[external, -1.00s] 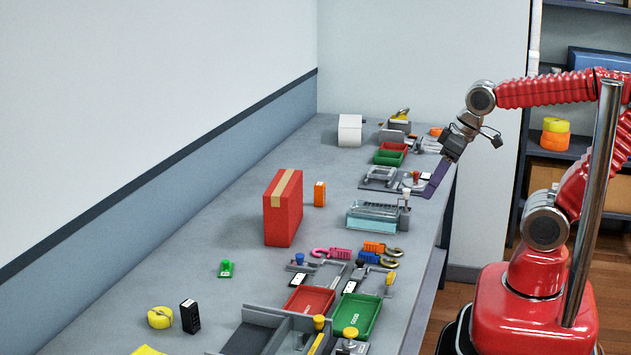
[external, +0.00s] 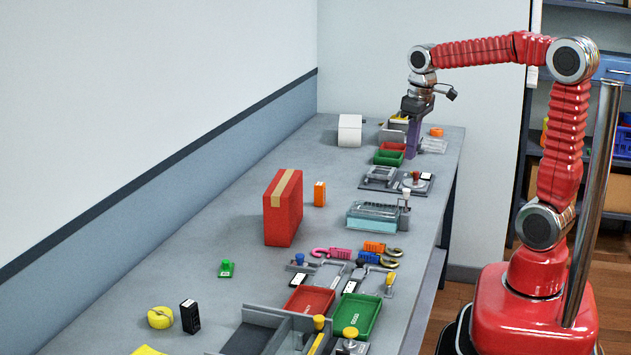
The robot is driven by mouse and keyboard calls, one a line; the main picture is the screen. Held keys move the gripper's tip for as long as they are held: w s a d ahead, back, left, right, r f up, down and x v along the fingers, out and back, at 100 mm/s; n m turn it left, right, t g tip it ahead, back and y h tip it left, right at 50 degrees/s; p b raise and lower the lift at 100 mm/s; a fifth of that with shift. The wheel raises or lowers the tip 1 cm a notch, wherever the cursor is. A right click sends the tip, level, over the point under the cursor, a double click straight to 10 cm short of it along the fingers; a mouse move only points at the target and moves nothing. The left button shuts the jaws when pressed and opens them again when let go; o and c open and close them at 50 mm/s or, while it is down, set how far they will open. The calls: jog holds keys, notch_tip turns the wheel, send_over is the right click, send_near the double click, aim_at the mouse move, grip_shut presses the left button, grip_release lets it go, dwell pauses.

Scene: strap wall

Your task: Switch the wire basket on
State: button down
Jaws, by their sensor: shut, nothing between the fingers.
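My gripper (external: 411,156) points straight down at the far end of the bench, its purple fingers shut and empty. It is in front of or over the right end of the green tray (external: 388,158); I cannot tell its height or whether it touches anything. No wire basket is clearly identifiable. A pale, see-through rack-like item (external: 433,146) lies just right of my fingers. A light-blue, clear-topped basin (external: 371,217) stands nearer, apart from my gripper, with a grey post and white knob (external: 406,192) at its right. I cannot tell which is the wire basket.
Between basin and gripper are a grey fixture (external: 379,176) and a plate with a red knob (external: 416,178). A red box (external: 283,207), white block (external: 350,131) and orange block (external: 319,193) stand to the left. Clamps and trays crowd the near bench; its left middle is mostly clear.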

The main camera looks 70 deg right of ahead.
jog(key=r+n, duration=0.1)
jog(key=d+r, duration=0.1)
jog(key=r, duration=0.1)
jog(key=d+r+n+g, duration=0.1)
jog(key=shift+w+r+n+y, duration=0.15)
jog(key=shift+w+n+y, duration=0.15)
jog(key=shift+y, duration=0.1)
send_over(408, 198)
jog(key=f, duration=1.4)
jog(key=shift+w+d, duration=0.2)
jog(key=shift+d, duration=0.15)
notch_tip(408, 198, down, 4)
jog(key=shift+s+f, duration=0.1)
jog(key=shift+f, duration=0.2)
